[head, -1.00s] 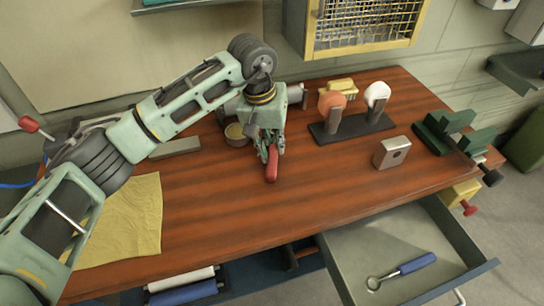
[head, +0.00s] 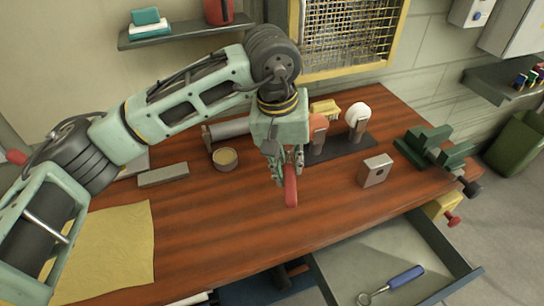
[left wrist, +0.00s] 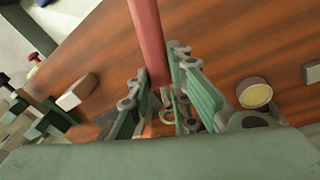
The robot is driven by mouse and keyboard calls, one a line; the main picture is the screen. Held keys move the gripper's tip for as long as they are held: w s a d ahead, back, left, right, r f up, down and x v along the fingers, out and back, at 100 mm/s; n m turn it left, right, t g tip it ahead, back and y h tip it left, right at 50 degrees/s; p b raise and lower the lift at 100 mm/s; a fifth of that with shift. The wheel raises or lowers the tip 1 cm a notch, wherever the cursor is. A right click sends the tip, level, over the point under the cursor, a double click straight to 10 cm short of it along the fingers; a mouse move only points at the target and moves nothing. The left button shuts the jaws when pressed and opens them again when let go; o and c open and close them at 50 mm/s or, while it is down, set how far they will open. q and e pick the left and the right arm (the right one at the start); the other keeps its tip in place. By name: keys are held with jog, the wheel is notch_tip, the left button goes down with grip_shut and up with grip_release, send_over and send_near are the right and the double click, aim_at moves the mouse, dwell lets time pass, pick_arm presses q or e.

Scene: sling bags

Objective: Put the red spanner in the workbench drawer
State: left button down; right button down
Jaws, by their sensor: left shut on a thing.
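The red spanner (head: 290,186) is held in my left gripper (head: 286,168), its red handle pointing toward the front of the workbench (head: 215,228). In the left wrist view the red spanner (left wrist: 148,40) runs up between the fingers of the left gripper (left wrist: 160,98), which are shut on it. The gripper is over the bench top, left of the metal block. The workbench drawer (head: 385,248) is pulled open at the lower right, and a blue-handled spanner (head: 400,279) lies in it. My right gripper is not in view.
A small metal block (head: 375,170) stands near the bench's front edge, between gripper and drawer. A dark stand with tools (head: 340,146), a green vise (head: 430,145), a round tin (head: 225,159) and a yellow cloth (head: 108,248) are on the bench. The drawer has much bare floor.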

pick_arm(q)
jog(key=shift+s+d+r, duration=0.5)
jog(key=shift+s+r, duration=0.1)
jog(key=shift+s, duration=0.15)
jog(key=s+a+f, duration=0.1)
jog(key=s+a, duration=0.2)
jog(key=a, duration=1)
jog(key=s+a+f+n, duration=0.1)
jog(key=s+a, duration=0.2)
jog(key=a, duration=1)
jog(key=shift+f+n, duration=0.3)
jog(key=shift+f, duration=0.05)
